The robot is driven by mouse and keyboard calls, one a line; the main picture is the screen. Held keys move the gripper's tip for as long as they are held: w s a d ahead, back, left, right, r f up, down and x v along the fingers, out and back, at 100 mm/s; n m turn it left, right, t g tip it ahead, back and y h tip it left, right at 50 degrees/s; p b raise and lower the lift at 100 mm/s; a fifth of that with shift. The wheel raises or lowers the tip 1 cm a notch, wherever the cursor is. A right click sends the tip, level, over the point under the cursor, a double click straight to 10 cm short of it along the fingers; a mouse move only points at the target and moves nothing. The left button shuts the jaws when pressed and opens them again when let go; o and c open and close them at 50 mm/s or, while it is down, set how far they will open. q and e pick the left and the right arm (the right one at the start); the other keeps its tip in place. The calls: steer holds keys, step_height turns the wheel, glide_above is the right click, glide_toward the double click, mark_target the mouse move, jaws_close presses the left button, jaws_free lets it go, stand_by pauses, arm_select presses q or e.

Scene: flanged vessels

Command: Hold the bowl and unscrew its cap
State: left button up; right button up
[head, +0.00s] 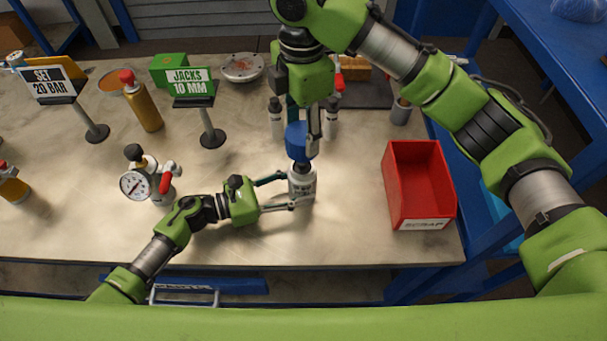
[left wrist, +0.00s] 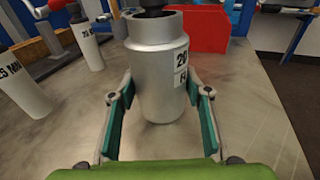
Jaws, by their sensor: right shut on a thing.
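The bowl (head: 302,187), a silver-grey cylinder with a white label, stands upright on the table. It fills the middle of the left wrist view (left wrist: 155,70). My left gripper (head: 298,189) has its fingers on either side of the bowl and looks open. Its teal pads flank the bowl in the left wrist view (left wrist: 162,85). A blue cap (head: 296,139) is over the bowl, in my right gripper (head: 304,135), which points down and is shut on it. A dark part shows between cap and bowl; whether it is still seated in the mouth I cannot tell.
A red scrap bin (head: 419,187) stands right of the bowl. Dark-topped grey bottles (head: 276,118) stand just behind it. A gauge assembly (head: 147,182) with a red handle is left, and a "JACKS 10 MM" sign (head: 212,138) is further back. The front table edge is clear.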

arm_select(q)
steer(key=o, duration=0.5)
steer(key=v, duration=1.2)
steer(key=shift+f, duration=0.1)
